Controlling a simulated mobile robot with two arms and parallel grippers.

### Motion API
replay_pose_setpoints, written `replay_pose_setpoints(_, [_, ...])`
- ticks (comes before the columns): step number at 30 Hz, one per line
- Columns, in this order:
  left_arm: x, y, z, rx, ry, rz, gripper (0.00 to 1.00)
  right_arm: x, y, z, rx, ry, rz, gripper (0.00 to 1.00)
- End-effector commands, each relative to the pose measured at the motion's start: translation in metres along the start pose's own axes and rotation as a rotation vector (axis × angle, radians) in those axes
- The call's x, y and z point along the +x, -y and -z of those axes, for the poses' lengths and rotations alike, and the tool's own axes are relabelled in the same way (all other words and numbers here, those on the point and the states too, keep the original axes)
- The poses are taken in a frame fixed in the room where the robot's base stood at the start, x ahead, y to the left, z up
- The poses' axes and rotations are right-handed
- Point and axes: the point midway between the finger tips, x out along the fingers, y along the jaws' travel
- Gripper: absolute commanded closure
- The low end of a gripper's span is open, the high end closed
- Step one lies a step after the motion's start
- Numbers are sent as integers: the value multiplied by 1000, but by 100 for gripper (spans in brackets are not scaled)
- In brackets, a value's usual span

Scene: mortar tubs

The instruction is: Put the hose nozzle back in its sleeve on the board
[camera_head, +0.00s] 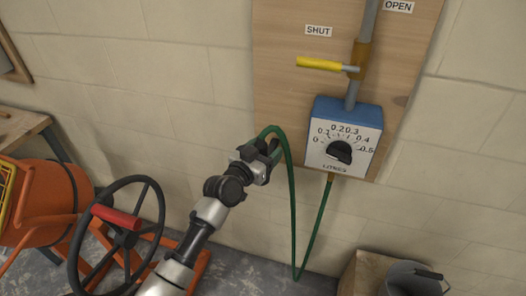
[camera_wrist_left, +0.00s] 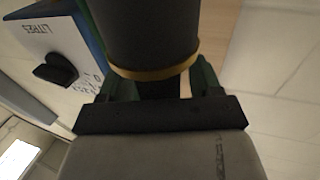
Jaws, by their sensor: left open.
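The green hose (camera_head: 292,205) hangs from under the dosing box (camera_head: 343,137), drops near the floor, rises and loops over beside my left gripper (camera_head: 268,152). That gripper is at the lower left edge of the wooden board (camera_head: 277,92), with its jaws open. In the left wrist view, a wide dark cylinder with a brass ring (camera_wrist_left: 160,73) lies just beyond the fingers, and a narrower dark part shows between them. I cannot tell clearly which part is nozzle and which is sleeve, or whether the fingers touch it. The gripper hides this spot in the head view.
The box has a dial and a black knob (camera_head: 339,152); a yellow lever (camera_head: 319,64) points to SHUT above it. An orange mixer (camera_head: 44,198) with a black handwheel (camera_head: 118,240) stands left. A bucket (camera_head: 408,281) stands lower right. The wall between is clear.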

Motion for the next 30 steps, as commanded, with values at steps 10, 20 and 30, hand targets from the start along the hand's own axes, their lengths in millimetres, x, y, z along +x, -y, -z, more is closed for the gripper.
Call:
replay_pose_setpoints(10, [-40, 0, -2, 1, -1, 1, 35, 4, 1, 0, 0, 0, 1, 100])
replay_pose_setpoints(20, [-96, 0, -1, 2, -1, 1, 35, 11, 1, -1, 1, 0, 1, 100])
replay_pose_setpoints(30, [-108, 0, 0, 1, -1, 0, 35, 12, 1, -1, 1, 0, 1, 100])
